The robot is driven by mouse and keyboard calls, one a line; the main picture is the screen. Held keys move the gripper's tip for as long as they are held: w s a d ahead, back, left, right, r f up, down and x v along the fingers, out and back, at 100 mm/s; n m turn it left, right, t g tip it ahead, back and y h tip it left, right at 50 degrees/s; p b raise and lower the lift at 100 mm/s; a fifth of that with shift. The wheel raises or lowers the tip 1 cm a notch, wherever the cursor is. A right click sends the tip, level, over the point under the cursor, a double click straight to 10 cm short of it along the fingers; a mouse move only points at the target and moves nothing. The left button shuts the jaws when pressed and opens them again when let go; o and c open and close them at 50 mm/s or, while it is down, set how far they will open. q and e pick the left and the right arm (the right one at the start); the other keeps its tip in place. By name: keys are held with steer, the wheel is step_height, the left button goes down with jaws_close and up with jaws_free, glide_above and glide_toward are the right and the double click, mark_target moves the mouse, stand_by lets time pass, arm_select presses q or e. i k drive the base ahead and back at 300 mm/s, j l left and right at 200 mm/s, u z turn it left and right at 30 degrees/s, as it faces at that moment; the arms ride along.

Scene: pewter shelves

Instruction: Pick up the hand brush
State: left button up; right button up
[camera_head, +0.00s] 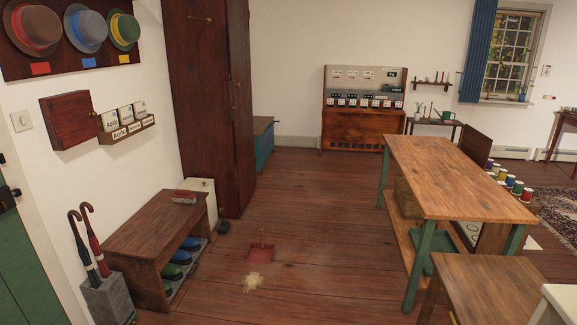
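A small red-topped hand brush (184,195) with pale bristles lies on top of the brown wooden bench (140,225) at the left, near the bench's far end. Neither of my grippers shows in the head view. A red dustpan-like piece (260,254) with an upright handle sits on the floor to the right of the bench. A pale heap of debris (252,283) lies just in front of it.
Shoes (178,270) stand under the bench. A grey umbrella stand (107,299) is at its near end. A tall dark wardrobe (208,100) rises behind it. A wooden worktable (450,175) stands at the right. The floor between bench and worktable is mostly open.

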mark_target(180, 196)
steer(key=i+u, duration=0.1)
steer(key=i, duration=0.45)
steer(key=i+l+u, duration=0.1)
steer(key=i, duration=0.45)
steer(key=i+l+u, duration=0.1)
steer(key=i, duration=0.45)
steer(key=i+l+u, duration=0.1)
steer(key=i+l, duration=0.15)
steer(key=i, duration=0.3)
